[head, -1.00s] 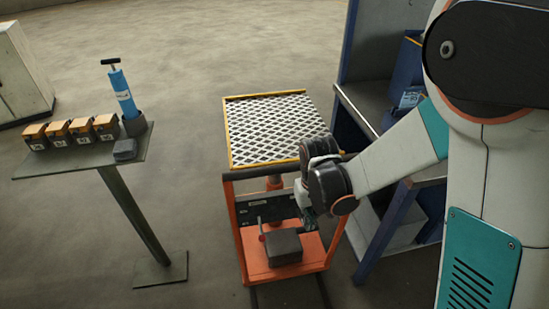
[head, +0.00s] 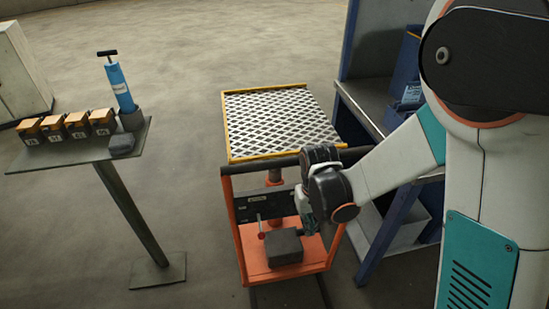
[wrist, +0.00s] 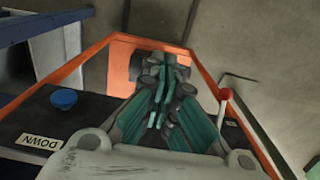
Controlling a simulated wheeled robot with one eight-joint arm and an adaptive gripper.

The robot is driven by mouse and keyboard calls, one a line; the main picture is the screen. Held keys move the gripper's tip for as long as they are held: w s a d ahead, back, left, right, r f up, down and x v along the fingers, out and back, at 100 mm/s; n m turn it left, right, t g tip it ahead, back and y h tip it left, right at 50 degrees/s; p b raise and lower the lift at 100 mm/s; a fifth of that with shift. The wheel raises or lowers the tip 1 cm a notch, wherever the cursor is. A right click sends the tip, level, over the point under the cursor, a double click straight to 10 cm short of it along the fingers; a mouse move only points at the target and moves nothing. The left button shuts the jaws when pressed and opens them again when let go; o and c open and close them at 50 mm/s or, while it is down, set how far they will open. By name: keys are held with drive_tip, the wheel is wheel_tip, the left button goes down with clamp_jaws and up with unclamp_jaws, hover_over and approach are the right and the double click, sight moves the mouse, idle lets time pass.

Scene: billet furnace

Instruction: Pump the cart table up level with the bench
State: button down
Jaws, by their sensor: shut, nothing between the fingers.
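The cart (head: 230,215) has an orange frame, and its table (head: 228,125) is a diamond-mesh top with a yellow rim. The bench (head: 372,104), blue with a grey top, stands to its right; I cannot tell the exact height difference. My gripper (head: 307,222) is shut and empty, pointing down over the cart's lower frame beside the black panel. In the wrist view my gripper's teal fingers (wrist: 160,98) lie together. A red-knobbed lever (wrist: 225,97) stands to their right, apart from them; it also shows in the head view (head: 260,233). A blue button (wrist: 63,99) is left, by a DOWN label (wrist: 39,142).
A dark handle bar (head: 270,163) crosses the cart's near end, close to my arm. A grey block (head: 284,247) sits on the orange base. A stand (head: 70,155) at left carries several boxes and a blue hand pump (head: 119,87). Floor between stand and cart is clear.

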drive_tip(key=shift+s+f+b, duration=0.15)
drive_tip(key=shift+f+b, duration=0.7)
drive_tip(key=shift+f, duration=1.35)
drive_tip(key=shift+r, duration=0.15)
drive_tip(key=shift+w+a+r+p, duration=0.1)
drive_tip(key=shift+w+r+p, duration=0.05)
drive_tip(key=shift+r+p, duration=1)
drive_tip(key=shift+w+d+r+p, duration=0.15)
drive_tip(key=shift+r+p, duration=0.6)
drive_tip(key=shift+r, duration=0.8)
drive_tip(key=shift+w+a+r+p, duration=0.15)
drive_tip(key=shift+r+p, duration=0.8)
drive_tip(key=shift+r, duration=0.4)
drive_tip(key=s+r+p, duration=0.2)
drive_tip(key=r, duration=0.1)
drive_tip(key=s+d+r+p, duration=0.1)
drive_tip(key=r, duration=0.1)
